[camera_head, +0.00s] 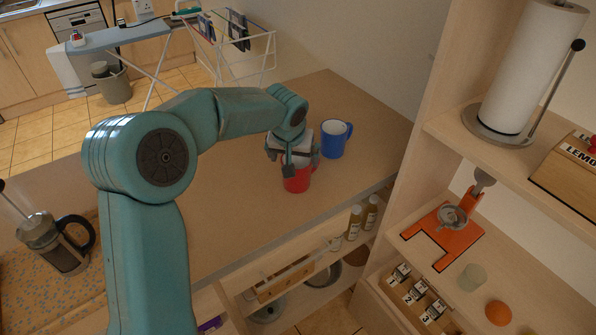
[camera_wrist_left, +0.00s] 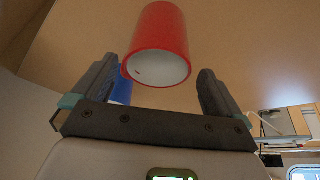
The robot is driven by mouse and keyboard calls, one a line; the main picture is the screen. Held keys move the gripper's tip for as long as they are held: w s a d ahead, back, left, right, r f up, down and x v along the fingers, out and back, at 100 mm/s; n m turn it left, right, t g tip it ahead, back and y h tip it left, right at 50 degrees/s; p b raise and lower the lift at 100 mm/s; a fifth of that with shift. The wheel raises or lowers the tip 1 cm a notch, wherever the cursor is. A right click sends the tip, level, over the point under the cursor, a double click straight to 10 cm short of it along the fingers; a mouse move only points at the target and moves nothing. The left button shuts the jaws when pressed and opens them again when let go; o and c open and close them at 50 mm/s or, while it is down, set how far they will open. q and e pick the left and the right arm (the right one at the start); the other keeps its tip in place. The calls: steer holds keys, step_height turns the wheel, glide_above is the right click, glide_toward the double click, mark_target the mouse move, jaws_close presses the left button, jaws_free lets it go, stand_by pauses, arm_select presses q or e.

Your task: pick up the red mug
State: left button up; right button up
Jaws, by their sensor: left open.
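The red mug (camera_head: 297,181) stands on the wooden counter, partly hidden by my left gripper (camera_head: 301,163) just above it in the head view. In the left wrist view the red mug (camera_wrist_left: 160,40) shows its red side and white inside, between and beyond the fingers. My left gripper (camera_wrist_left: 160,88) is open, one finger to each side of the mug, with gaps on both sides. I cannot tell whether a finger touches it. My right gripper is not in view.
A blue mug (camera_head: 334,139) stands close behind and right of the red mug; it also shows in the left wrist view (camera_wrist_left: 122,92) behind a finger. A French press (camera_head: 58,245) stands at the left. Shelves with a paper towel roll (camera_head: 528,65) rise at the right.

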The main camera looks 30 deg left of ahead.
mark_target(297, 163)
arm_select(q)
steer(key=x, duration=0.2)
steer(key=p+x, duration=0.1)
steer(key=x, duration=0.2)
steer(key=shift+w+r, duration=0.1)
steer(key=shift+w, duration=0.25)
steer(key=shift+f, duration=0.25)
steer(key=c, duration=1)
